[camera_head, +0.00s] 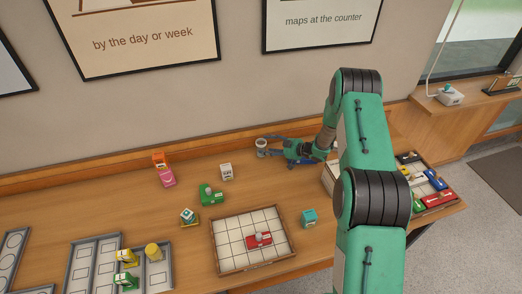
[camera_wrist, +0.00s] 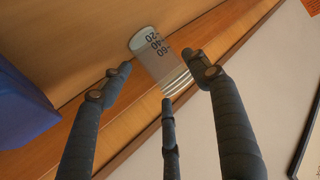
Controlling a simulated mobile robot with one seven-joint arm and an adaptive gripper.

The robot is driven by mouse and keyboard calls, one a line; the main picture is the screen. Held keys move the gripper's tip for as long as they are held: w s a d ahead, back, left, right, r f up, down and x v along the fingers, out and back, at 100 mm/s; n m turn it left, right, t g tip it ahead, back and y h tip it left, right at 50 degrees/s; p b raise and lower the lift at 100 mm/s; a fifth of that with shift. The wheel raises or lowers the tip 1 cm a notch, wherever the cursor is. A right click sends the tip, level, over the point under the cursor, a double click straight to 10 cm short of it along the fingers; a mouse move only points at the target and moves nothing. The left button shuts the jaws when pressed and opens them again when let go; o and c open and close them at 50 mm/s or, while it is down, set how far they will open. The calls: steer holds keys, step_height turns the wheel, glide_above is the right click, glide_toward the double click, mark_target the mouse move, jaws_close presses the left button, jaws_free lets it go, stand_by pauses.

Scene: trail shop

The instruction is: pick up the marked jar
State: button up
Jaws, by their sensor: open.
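The marked jar (camera_wrist: 155,50) is a clear grey vessel with dark printed numbers such as 20, 40 and 60. In the wrist view it lies ahead, between the tips of my gripper's fingers (camera_wrist: 160,78). The fingers are spread, and I cannot tell whether any touches it. In the head view the jar (camera_head: 262,143) shows as a small pale rim near the back of the wooden counter. My gripper (camera_head: 274,150) reaches it from the right, low over the counter, and its fingers hide part of the jar.
A blue block-like thing (camera_wrist: 20,112) stands left in the wrist view. A white box (camera_head: 226,172), a green item (camera_head: 211,195) and pink and orange items (camera_head: 166,177) stand left of my gripper. A gridded tray (camera_head: 228,240) lies in front. The wall is close behind.

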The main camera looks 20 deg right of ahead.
steer(key=shift+x, duration=2.15)
steer(key=shift+w+d, duration=0.1)
steer(key=shift+r, duration=0.1)
steer(key=c, duration=0.9)
